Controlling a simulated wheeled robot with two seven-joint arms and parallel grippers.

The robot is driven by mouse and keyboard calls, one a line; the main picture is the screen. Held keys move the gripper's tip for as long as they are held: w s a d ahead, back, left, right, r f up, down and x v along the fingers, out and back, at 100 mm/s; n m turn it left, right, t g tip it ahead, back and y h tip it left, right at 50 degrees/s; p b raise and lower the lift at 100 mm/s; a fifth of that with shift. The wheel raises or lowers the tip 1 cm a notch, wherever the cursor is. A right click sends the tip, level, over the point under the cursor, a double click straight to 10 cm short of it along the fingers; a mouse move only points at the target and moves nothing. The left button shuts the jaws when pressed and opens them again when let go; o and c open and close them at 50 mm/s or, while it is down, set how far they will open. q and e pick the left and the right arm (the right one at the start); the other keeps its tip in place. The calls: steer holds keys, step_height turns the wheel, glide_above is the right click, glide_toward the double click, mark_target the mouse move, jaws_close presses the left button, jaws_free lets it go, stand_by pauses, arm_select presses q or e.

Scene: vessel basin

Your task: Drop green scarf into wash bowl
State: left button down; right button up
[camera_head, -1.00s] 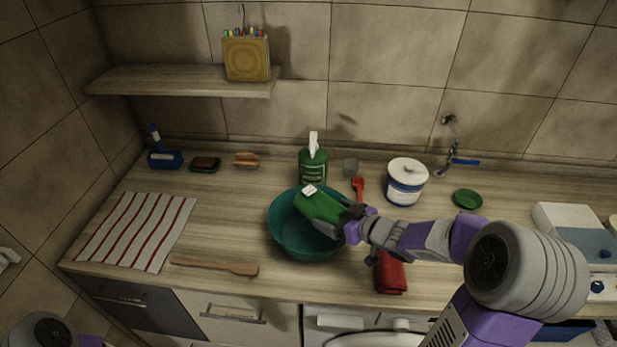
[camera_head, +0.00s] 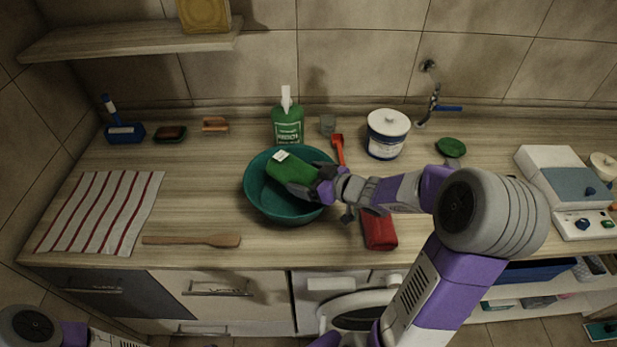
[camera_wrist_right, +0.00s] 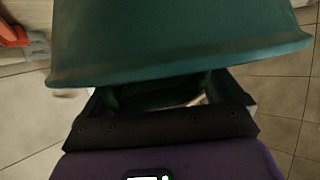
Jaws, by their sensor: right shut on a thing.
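The green scarf (camera_head: 296,174), folded with a white tag, is in my right gripper (camera_head: 318,190). It is over the teal wash bowl (camera_head: 258,200), within its rim as seen from the head; whether it touches the bowl I cannot tell. The right gripper is shut on the scarf and comes in from the right. In the right wrist view the teal bowl (camera_wrist_right: 180,40) fills the top, and dark green cloth (camera_wrist_right: 150,97) shows dimly between the fingers. My left gripper is out of view; only part of the left arm shows at the bottom left.
A green bottle (camera_head: 288,125) stands behind the bowl, with a red utensil (camera_head: 339,150) and a white-blue pot (camera_head: 387,140) to its right. A red cloth (camera_head: 380,232) lies front right. A wooden spatula (camera_head: 195,241) and striped towel (camera_head: 100,212) lie left.

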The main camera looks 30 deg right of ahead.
steer(key=o, duration=0.9)
steer(key=shift+s, duration=0.1)
steer(key=p+v, duration=0.2)
steer(key=v, duration=0.4)
steer(key=shift+r, duration=0.25)
steer(key=shift+s+d+r+p, duration=0.15)
steer(key=shift+s+d+p, duration=0.05)
steer(key=shift+s+p, duration=0.25)
steer(key=shift+s, duration=0.1)
